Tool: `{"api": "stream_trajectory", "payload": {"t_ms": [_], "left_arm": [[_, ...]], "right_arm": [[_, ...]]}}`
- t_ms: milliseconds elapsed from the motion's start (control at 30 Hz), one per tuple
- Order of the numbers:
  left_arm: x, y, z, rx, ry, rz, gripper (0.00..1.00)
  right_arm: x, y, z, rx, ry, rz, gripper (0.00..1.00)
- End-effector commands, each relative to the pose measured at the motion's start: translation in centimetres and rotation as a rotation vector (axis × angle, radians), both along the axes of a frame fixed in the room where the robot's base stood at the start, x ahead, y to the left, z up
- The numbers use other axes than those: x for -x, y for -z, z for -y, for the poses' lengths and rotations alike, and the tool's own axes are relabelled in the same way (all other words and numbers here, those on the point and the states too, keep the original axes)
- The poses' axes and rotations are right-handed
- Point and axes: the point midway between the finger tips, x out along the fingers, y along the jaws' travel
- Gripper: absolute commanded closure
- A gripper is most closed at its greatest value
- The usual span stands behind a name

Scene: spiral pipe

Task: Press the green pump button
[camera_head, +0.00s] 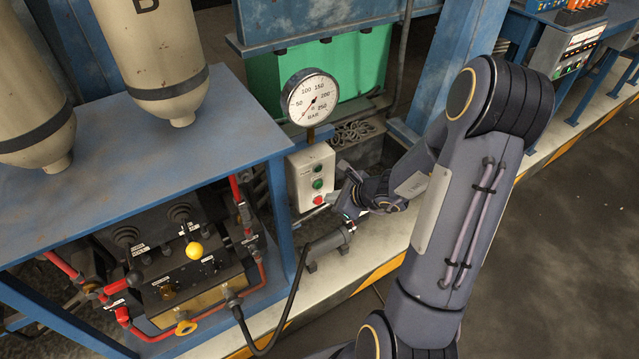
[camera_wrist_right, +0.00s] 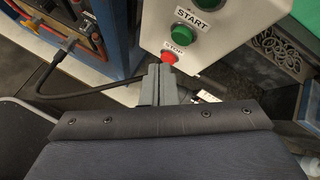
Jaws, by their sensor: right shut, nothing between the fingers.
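A light grey control box (camera_head: 299,183) stands on a post under the gauge. Its green button (camera_head: 317,184), labelled START in the right wrist view (camera_wrist_right: 184,32), is above a red button (camera_head: 318,199) labelled STOP (camera_wrist_right: 169,57). My right gripper (camera_head: 334,198) is shut and empty in front of the box's lower right part. In the right wrist view its fingertips (camera_wrist_right: 158,68) appear just below the red button, with the green button farther up; whether they touch the red button I cannot tell. My left gripper is not in view.
A round pressure gauge (camera_head: 311,98) stands above the box. A blue bench (camera_head: 130,165) with tanks and a lever panel (camera_head: 180,270) is at left. A black hose (camera_head: 290,300) with a grey handle lies below the box. Open floor is at right.

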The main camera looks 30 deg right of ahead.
Motion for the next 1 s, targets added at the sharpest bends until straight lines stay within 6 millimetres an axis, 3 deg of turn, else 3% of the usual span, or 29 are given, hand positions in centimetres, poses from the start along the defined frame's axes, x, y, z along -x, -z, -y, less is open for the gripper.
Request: {"api": "stream_trajectory", "payload": {"t_ms": [300, 1000], "left_arm": [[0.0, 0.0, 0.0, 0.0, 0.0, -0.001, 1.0], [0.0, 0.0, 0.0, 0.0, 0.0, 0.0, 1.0]], "right_arm": [[-1.8, 0.1, 0.0, 0.001, -0.001, -0.001, 1.0], [-1.8, 0.1, 0.0, 0.001, 0.0, -0.001, 1.0]]}}
